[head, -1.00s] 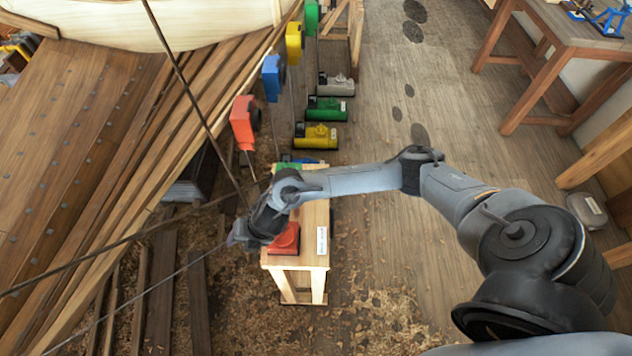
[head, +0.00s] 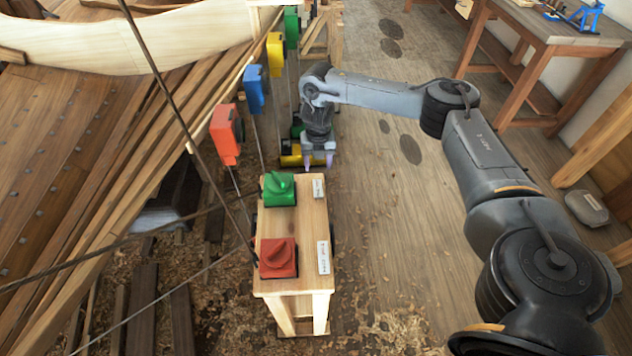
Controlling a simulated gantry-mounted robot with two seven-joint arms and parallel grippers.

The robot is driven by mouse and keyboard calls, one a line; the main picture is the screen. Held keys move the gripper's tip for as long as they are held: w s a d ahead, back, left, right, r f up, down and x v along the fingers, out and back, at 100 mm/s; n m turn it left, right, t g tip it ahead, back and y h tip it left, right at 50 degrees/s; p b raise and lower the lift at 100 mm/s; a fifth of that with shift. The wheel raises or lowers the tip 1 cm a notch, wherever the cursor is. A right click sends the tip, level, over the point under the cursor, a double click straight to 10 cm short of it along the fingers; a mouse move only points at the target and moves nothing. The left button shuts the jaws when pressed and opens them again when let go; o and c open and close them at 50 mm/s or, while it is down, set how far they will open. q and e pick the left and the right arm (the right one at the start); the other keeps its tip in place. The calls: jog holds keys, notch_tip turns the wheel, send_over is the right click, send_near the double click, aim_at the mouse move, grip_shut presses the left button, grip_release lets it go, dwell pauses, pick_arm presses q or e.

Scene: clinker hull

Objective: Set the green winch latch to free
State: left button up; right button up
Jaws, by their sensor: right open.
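The green winch latch (head: 279,189) sits on the far part of a small wooden stand (head: 300,222). It is a green block with a raised knob on top, and a white label (head: 318,189) lies to its right. I cannot read which setting it is on. My right gripper (head: 317,161) is open and empty, with its fingers pointing down beyond the stand's far edge, up and to the right of the green latch and apart from it. My left gripper is not in view.
A red latch (head: 278,258) sits on the stand's near part, with its own label (head: 323,257). Red (head: 226,134), blue (head: 254,89) and yellow (head: 275,54) blocks hang on lines at left.

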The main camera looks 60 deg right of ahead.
aim_at(318, 183)
notch_tip(318, 183, down, 8)
jog(key=shift+r+b, duration=0.15)
jog(key=shift+b, duration=0.45)
jog(key=shift+f, duration=0.55)
